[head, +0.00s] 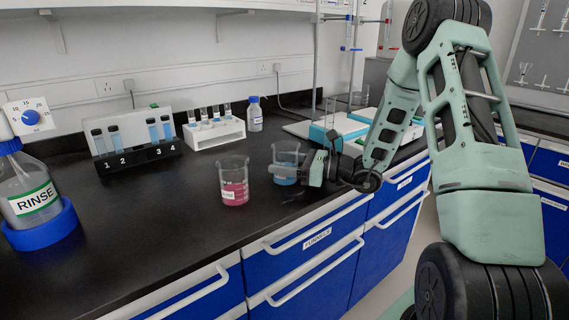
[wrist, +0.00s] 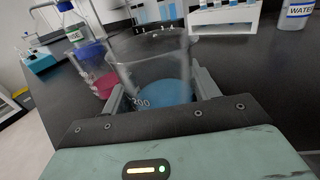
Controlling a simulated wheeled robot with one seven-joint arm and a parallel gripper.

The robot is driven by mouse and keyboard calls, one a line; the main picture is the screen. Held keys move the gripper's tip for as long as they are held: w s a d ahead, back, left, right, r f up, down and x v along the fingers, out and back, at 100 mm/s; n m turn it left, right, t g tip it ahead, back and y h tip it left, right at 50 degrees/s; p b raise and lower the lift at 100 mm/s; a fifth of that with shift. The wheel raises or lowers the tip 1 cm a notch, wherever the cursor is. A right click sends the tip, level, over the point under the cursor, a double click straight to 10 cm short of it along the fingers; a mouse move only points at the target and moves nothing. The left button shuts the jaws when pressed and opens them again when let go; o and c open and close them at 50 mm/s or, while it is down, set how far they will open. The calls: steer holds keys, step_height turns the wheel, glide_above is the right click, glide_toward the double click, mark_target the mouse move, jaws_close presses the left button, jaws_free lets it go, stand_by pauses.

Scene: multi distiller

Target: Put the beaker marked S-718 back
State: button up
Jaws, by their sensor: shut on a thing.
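My gripper (head: 291,171) is shut on a clear glass beaker with blue liquid (head: 285,153). The beaker is upright at the front part of the black bench. In the wrist view the same beaker (wrist: 160,72) stands between the two fingers. I cannot tell whether its base touches the bench. A second beaker with pink liquid (head: 234,184) stands just left of it, with a white label; it also shows in the wrist view (wrist: 97,70). I cannot read S-718 on either beaker.
A RINSE bottle (head: 28,185) stands in a blue ring at left. A numbered rack (head: 137,153), a white vial rack (head: 214,132) and a WATER bottle (wrist: 294,12) stand along the back. White-and-blue boxes (head: 338,127) lie at right. Bench left of the pink beaker is clear.

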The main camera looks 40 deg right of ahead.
steer(key=o, duration=1.1)
steer(key=shift+f, duration=0.1)
steer(key=shift+r, duration=0.25)
steer(key=v, duration=1.2)
steer(key=shift+f, duration=0.1)
steer(key=shift+s+d, duration=0.1)
